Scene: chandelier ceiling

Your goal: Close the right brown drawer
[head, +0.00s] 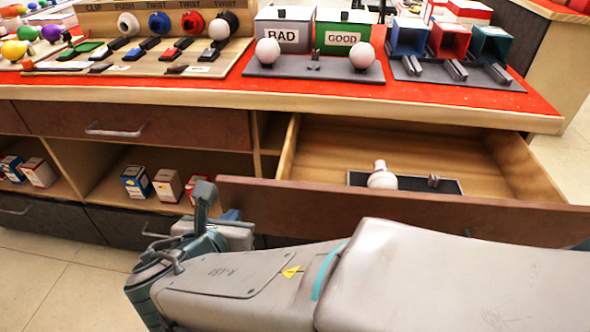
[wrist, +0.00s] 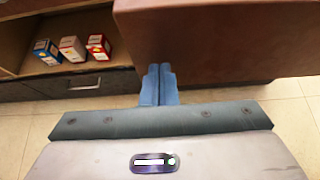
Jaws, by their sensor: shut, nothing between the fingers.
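The right brown drawer (head: 400,207) is pulled well out from under the red counter in the head view. A white bulb (head: 381,177) and a dark tray (head: 449,185) lie inside it. In the wrist view its brown front (wrist: 215,45) fills the upper right. My gripper (wrist: 159,80) is shut and empty, with its blue fingers together at the lower left part of that front. I cannot tell whether the fingertips touch it. In the head view my arm covers most of the gripper, below the drawer's left end.
The left brown drawer (head: 130,126) is shut. Small boxes (head: 137,182) stand on the open shelf left of my gripper. Dark lower drawers (head: 40,219) lie beneath. The red counter (head: 300,92) holds displays with bulbs. Tiled floor (head: 60,275) is free at the lower left.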

